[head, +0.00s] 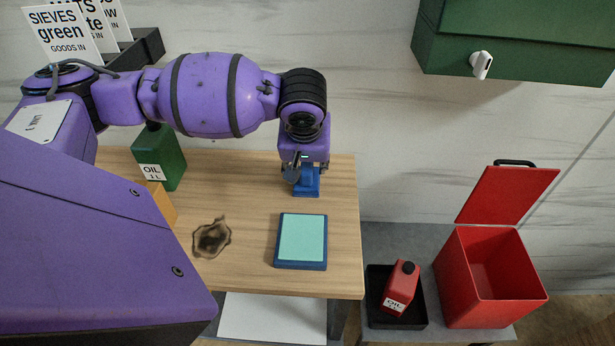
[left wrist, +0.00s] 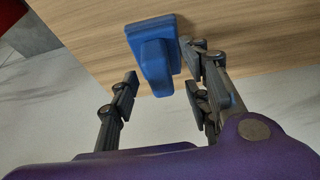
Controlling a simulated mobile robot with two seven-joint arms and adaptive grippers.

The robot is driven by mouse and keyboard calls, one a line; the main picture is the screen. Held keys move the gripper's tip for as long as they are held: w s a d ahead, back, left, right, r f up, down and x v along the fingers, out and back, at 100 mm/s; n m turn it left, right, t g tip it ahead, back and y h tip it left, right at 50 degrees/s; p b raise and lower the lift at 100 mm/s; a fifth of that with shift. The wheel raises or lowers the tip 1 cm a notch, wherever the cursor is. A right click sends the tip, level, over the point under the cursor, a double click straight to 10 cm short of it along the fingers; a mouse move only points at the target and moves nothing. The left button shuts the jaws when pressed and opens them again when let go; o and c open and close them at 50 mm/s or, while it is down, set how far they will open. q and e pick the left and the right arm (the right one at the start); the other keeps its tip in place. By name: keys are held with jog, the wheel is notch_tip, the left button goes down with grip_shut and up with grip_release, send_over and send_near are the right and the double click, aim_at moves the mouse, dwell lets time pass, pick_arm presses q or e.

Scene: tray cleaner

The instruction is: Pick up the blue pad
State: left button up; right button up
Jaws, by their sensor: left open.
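The blue pad (head: 307,184) with its raised blue grip stands on the wooden table near the back right edge. It also shows in the left wrist view (left wrist: 153,48), with the grip pointing toward the camera. My left gripper (head: 302,168) is over the pad and partly hides it in the head view. In the left wrist view the left gripper (left wrist: 160,75) is open, with a finger on each side of the grip; I see no firm contact. A teal tray with a blue rim (head: 301,267) lies in front of the pad. My right gripper is not in view.
A dark stain (head: 211,237) marks the wooden table (head: 345,220). A green oil can (head: 171,153) stands at the back left. A red oil bottle (head: 400,287) in a black tray and an open red bin (head: 455,275) stand at the right. A green cabinet (head: 520,50) hangs above.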

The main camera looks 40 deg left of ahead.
pick_arm(q)
jog(key=shift+c, duration=1.1)
grip_shut()
jog(key=shift+r, duration=0.15)
jog(key=shift+w+r, duration=0.1)
jog(key=shift+r, duration=0.55)
jog(key=s+d+r+p, duration=0.2)
jog(key=s+d+r, duration=0.4)
jog(key=d+r, duration=0.5)
jog(key=shift+d+r+p, duration=0.3)
jog(key=shift+d, duration=0.55)
jog(key=shift+s, duration=0.1)
